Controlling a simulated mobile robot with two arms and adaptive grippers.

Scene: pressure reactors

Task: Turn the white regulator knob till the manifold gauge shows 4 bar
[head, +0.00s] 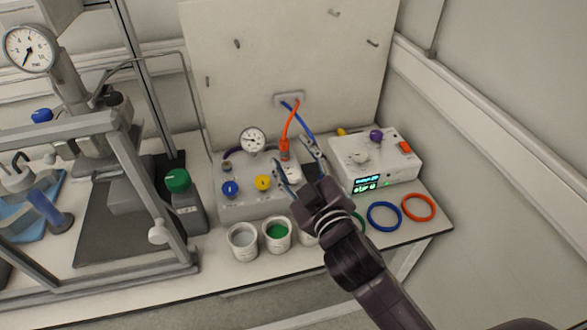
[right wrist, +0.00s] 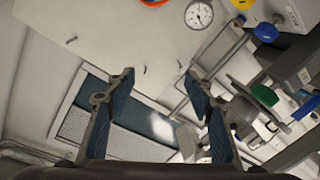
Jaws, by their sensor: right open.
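The manifold (head: 235,205) is a pale grey box on the bench, with a blue knob (head: 230,189) and a yellow knob (head: 263,183) on its front. The round white manifold gauge (head: 252,139) stands above it. The gauge also shows at the top of the right wrist view (right wrist: 199,14), but its reading is too small to tell. A white part (head: 293,172), perhaps the regulator knob, shows between my right fingers, partly hidden. My right gripper (head: 291,152) is open and empty over the manifold's right end. My left gripper is out of view.
An orange connector (head: 284,147) with orange and blue hoses rises close to my right fingers. A white box (head: 390,170) with a display stands to the right. White cups (head: 242,241), a green-capped bottle (head: 187,205) and coloured rings (head: 384,216) occupy the bench.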

